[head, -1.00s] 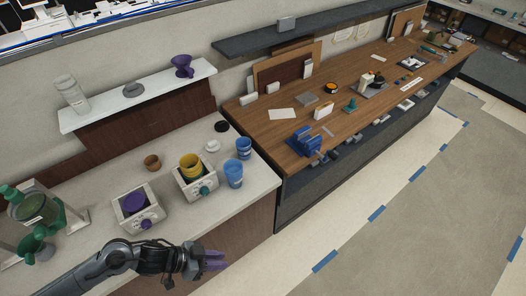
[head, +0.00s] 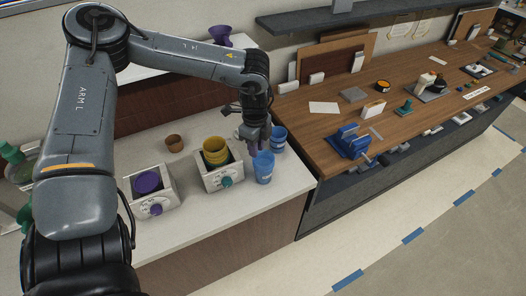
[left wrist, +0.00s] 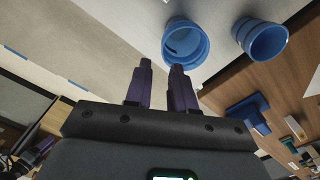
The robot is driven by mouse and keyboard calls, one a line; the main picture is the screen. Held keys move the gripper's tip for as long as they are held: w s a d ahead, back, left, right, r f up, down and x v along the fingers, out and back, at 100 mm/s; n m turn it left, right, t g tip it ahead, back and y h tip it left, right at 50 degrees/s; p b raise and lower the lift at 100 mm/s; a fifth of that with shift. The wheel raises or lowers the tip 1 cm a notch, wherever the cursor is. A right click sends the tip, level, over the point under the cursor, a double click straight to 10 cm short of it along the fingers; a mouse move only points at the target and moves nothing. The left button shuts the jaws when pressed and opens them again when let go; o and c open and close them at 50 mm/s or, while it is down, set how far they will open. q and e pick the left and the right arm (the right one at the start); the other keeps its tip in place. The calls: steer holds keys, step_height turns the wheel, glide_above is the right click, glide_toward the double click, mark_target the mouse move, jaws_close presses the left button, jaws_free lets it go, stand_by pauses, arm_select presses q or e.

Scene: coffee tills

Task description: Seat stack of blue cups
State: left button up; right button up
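Two blue cups or cup stacks stand near the right end of the white counter: a front one (head: 263,168) and a back one (head: 278,140). In the left wrist view, one blue cup (left wrist: 185,43) shows its open mouth just beyond the fingertips, and another (left wrist: 261,40) is to its right. How many cups are nested in each is hard to tell. My left gripper (head: 252,150) is just left of the blue cups. Its purple fingers (left wrist: 161,75) are apart and empty.
A white box with a green knob (head: 224,182) holds yellow cups (head: 215,151). A white box with a purple knob (head: 156,208) holds a purple piece (head: 147,182). A brown cup (head: 174,143) stands behind. A blue device (head: 350,142) is on the wooden counter (head: 318,125).

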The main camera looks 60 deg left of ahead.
mark_target(264, 168)
arm_select(q)
steer(key=shift+w+f, duration=0.1)
steer(key=shift+f, duration=0.15)
step_height(264, 168, down, 8)
steer(key=b, duration=0.5)
steer(key=shift+f+b, duration=0.2)
steer(key=shift+b, duration=0.1)
steer(key=shift+r+p, duration=0.3)
steer(key=shift+c, duration=1.1)
jaws_close()
